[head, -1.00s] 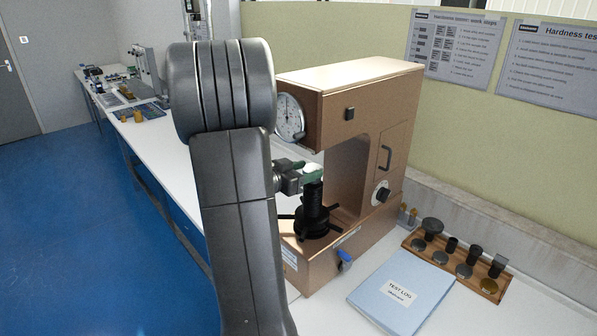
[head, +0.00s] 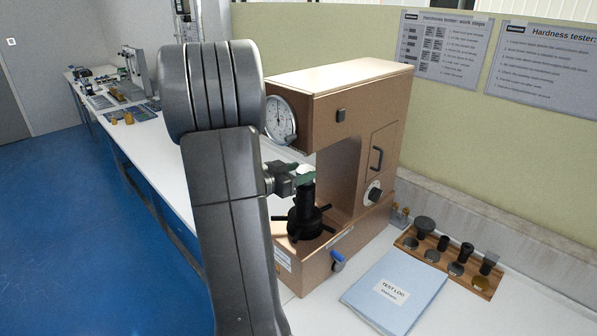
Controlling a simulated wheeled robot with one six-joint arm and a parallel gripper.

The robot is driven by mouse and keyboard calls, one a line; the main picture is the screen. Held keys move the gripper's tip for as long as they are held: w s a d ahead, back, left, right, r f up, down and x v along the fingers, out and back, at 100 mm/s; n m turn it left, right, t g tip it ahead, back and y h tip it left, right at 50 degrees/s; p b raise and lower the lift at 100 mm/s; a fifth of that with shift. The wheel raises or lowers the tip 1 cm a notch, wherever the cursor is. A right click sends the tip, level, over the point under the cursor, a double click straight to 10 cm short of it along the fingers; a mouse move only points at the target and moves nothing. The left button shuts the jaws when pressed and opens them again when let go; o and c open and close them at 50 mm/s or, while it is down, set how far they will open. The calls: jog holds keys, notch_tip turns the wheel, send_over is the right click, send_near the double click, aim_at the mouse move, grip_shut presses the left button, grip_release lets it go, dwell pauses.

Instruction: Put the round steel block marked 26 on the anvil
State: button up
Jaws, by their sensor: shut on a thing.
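The hardness tester (head: 345,95) is a tan machine with a round dial, standing on the white bench. Its black anvil post (head: 306,207) rises from a spoked handwheel under the overhanging head. My gripper (head: 301,174) is at the top of the post, with green on its fingers. It is shut on a pale, round steel block (head: 304,169), whose upper face shows between the fingers. The block is right over the anvil; I cannot tell whether it touches it. Its marking is too small to read. My own arm hides the left side of the scene near the tester.
A wooden tray (head: 440,268) with several dark pieces and round discs stands to the right of the tester. A blue test log folder (head: 394,292) lies in front of it. Other equipment is far back left.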

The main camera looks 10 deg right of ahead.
jog(key=shift+f, duration=0.2)
dwell(0.3)
jog(key=o, duration=1.6)
jog(key=shift+c, duration=1.1)
jog(key=f+p+v, duration=0.1)
jog(key=p+v, duration=0.1)
jog(key=v, duration=0.5)
jog(key=shift+r, duration=0.15)
